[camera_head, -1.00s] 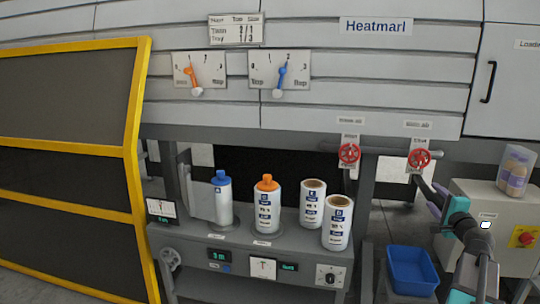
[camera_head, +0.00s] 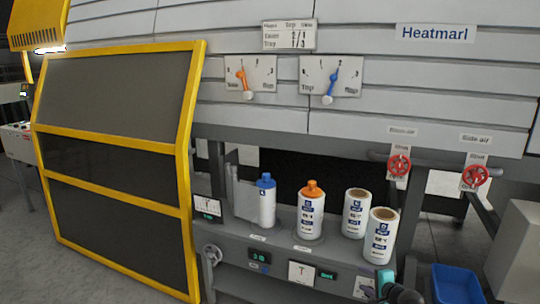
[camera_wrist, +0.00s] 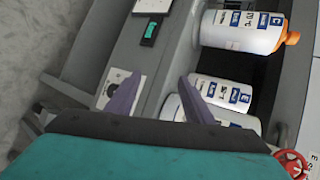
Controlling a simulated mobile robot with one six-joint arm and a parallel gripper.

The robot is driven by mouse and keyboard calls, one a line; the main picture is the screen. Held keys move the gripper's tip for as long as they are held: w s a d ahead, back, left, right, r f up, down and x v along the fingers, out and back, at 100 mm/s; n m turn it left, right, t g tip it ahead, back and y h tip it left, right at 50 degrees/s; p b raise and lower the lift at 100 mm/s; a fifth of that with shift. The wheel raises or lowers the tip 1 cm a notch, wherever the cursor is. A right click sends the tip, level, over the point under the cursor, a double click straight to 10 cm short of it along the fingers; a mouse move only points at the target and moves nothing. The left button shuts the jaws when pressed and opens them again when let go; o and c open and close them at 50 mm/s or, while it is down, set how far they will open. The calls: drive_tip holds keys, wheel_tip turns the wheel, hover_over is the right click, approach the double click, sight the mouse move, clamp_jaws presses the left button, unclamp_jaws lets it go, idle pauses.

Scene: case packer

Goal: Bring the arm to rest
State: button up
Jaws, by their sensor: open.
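My gripper (camera_wrist: 160,76) shows in the wrist view with its two purple fingers spread apart and nothing between them. It is above the front of the grey shelf, beside the white rolls. In the head view only a teal and dark part of my arm (camera_head: 386,284) shows at the bottom edge, right of centre; the fingers cannot be made out there.
On the grey shelf stand a blue-capped bottle (camera_head: 267,206), an orange-capped bottle (camera_head: 311,218) and two white rolls (camera_head: 355,216) (camera_head: 380,238). Red valves (camera_head: 399,165) (camera_head: 474,177) are at right above a blue bin (camera_head: 457,286). A yellow-framed guard (camera_head: 187,150) stands left.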

drive_tip(key=s+a+f+n+g+y+p, duration=0.2)
drive_tip(key=s+a+f+n+g, duration=0.55)
drive_tip(key=s+a+f, duration=1.4)
drive_tip(key=s+a+f+n+g+h, duration=0.1)
drive_tip(key=s+a+f+n+g, duration=0.2)
drive_tip(key=s, duration=0.5)
drive_tip(key=s+a+f+n+g+h, duration=0.1)
drive_tip(key=s+f+n+g, duration=0.15)
drive_tip(key=s+f, duration=0.5)
drive_tip(key=s+d+r+n+g+h, duration=0.2)
drive_tip(key=s+d, duration=0.4)
drive_tip(key=s, duration=0.4)
drive_tip(key=shift+s+d+r+n+g+h, duration=0.2)
drive_tip(key=shift+d+r+n+g+h, duration=0.3)
drive_tip(key=shift+g, duration=0.6)
drive_tip(key=shift+a+f, duration=0.15)
drive_tip(key=shift+c, duration=0.5)
